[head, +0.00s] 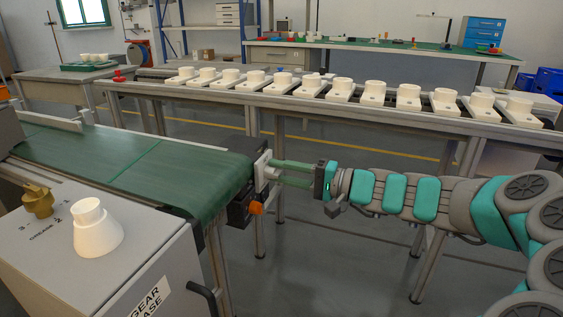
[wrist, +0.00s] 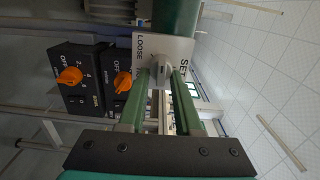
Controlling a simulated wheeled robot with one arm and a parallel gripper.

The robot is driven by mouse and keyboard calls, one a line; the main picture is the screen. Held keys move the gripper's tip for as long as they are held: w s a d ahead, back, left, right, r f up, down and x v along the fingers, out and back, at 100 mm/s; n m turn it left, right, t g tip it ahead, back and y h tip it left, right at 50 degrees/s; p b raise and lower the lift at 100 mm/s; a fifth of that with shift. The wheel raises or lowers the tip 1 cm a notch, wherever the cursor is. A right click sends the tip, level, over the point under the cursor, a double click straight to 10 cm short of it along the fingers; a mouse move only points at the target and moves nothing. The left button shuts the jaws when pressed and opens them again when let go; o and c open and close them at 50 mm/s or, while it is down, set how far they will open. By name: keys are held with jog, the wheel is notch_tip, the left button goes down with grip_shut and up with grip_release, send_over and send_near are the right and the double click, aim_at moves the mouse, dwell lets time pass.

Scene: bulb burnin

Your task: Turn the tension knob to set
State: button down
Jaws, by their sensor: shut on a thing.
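The grey tension knob (wrist: 160,68) sits on a pale plate (wrist: 180,47) marked LOOSE and SET in the wrist view. LOOSE is on the left side and SET on the right, as pictured. My gripper (wrist: 160,76) has its two green fingers closed around the knob, one on each side. The knob's exact pointing is hard to read. In the head view my gripper (head: 277,172) reaches from the right to the plate (head: 264,167) at the conveyor's end; the knob is too small to make out there.
Two dark boxes with orange knobs (wrist: 70,76) (wrist: 122,82) lie left of my fingers in the wrist view. The green conveyor belt (head: 110,160) runs to the left. A grey cabinet (head: 130,260) stands in front. A rack of white fixtures (head: 315,85) stands behind.

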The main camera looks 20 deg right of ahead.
jog(key=m+p, duration=0.4)
jog(key=shift+m, duration=0.3)
jog(key=m+p, duration=0.5)
jog(key=shift+s+a+f, duration=0.1)
jog(key=shift+s+f, duration=0.1)
jog(key=shift+f, duration=0.05)
jog(key=m, duration=0.2)
jog(key=m+p, duration=0.1)
jog(key=m, duration=0.1)
jog(key=shift+s+a+f, duration=0.1)
jog(key=shift+f, duration=0.2)
jog(key=shift+s+a+m, duration=0.15)
jog(key=shift+m, duration=2.05)
jog(key=c, duration=0.6)
grip_release()
jog(key=v, duration=0.8)
